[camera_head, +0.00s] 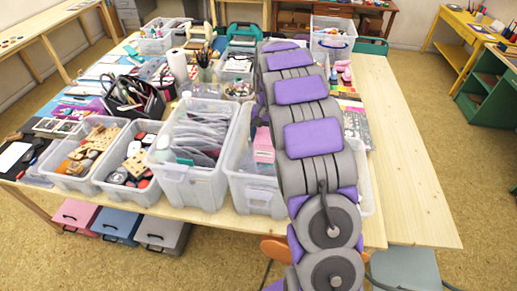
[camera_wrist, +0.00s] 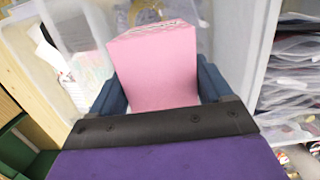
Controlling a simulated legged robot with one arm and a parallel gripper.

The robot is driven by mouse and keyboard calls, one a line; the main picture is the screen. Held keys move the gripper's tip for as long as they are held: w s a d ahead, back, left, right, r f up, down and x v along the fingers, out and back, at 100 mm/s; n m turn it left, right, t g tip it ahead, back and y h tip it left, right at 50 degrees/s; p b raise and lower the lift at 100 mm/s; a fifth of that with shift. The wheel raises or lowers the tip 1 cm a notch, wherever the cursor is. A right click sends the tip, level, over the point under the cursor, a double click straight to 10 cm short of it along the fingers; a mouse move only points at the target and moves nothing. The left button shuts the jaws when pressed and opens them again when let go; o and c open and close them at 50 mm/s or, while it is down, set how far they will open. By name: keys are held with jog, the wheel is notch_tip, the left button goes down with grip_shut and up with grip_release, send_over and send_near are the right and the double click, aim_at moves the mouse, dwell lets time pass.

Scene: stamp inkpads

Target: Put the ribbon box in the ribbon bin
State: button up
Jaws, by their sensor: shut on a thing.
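The pink box, likely the ribbon box, (camera_wrist: 155,70) is between the two dark blue fingers of my gripper (camera_wrist: 158,80) in the wrist view. My gripper is shut on it. In the head view a pink patch, likely this box (camera_head: 263,146), shows just left of my arm, over a clear plastic bin (camera_head: 254,192). My arm hides my gripper and much of that bin. In the wrist view clear bin walls (camera_wrist: 240,50) stand around and behind the box. I cannot tell whether the box touches the bin, and no bin label is readable.
A clear bin of grey packets (camera_head: 194,180) stands directly left. Further left are bins with stamps (camera_head: 124,192) and wooden blocks (camera_head: 70,180). The right end of the wooden table (camera_head: 415,170) is bare. Drawers (camera_head: 160,238) stand below.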

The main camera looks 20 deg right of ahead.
jog(key=shift+w+d+f, duration=0.1)
jog(key=shift+w+f, duration=0.1)
jog(key=shift+f, duration=0.25)
jog(key=f, duration=0.2)
jog(key=d+f+b, duration=0.1)
jog(key=f, duration=0.1)
jog(key=shift+w+d+f, duration=0.1)
jog(key=shift+f, duration=0.25)
jog(key=f, duration=0.2)
jog(key=a+f, duration=0.1)
jog(key=f, duration=0.1)
jog(key=shift+f+b, duration=0.15)
jog(key=shift+b, duration=0.2)
jog(key=shift+f, duration=0.45)
jog(key=shift+d, duration=0.25)
jog(key=o, duration=1)
jog(key=shift+d, duration=0.1)
jog(key=shift+o, duration=1)
jog(key=shift+a, duration=0.2)
